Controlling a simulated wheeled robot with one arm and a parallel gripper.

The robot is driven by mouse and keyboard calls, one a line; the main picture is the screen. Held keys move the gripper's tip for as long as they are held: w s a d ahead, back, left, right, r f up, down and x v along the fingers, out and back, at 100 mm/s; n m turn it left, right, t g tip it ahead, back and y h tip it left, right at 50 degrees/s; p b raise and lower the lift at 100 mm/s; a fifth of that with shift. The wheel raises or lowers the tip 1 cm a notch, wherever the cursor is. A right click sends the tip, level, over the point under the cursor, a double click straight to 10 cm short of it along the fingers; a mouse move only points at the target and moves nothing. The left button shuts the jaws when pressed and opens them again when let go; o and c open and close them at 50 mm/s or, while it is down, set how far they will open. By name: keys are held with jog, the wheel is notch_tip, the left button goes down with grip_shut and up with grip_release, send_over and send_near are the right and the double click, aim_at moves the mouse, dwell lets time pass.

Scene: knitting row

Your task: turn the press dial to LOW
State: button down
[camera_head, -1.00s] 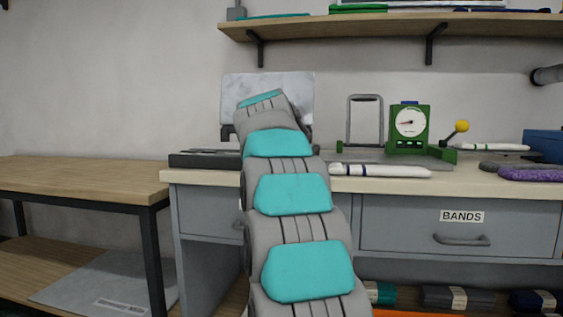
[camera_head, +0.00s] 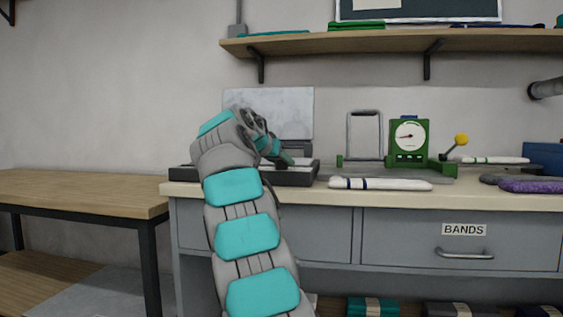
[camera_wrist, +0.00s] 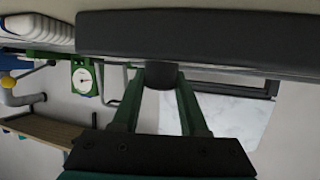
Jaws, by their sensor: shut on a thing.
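The press has a dark low base (camera_head: 300,177) on the workbench and a pale marbled raised plate (camera_head: 292,104) behind it. In the wrist view, which is upside down, its dark front slab (camera_wrist: 200,35) runs across the top. A small dark round dial (camera_wrist: 161,73) juts from that slab. My gripper (camera_wrist: 160,80) has its two green fingers closed on both sides of the dial. In the head view my gripper (camera_head: 286,160) is at the press front, and the dial is hidden. No LOW mark or pointer is readable.
A green scale with a white face (camera_head: 410,134) and a yellow-knobbed lever (camera_head: 461,140) stand right of the press. A white roll (camera_head: 380,184) lies near the bench edge. A shelf (camera_head: 400,42) hangs above. A wooden table (camera_head: 80,190) is at left.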

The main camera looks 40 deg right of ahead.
jog(key=shift+r, duration=0.1)
dwell(0.4)
jog(key=shift+c, duration=2.2)
grip_release()
jog(key=v, duration=0.7)
jog(key=shift+s+a, duration=0.15)
jog(key=shift+a, duration=0.15)
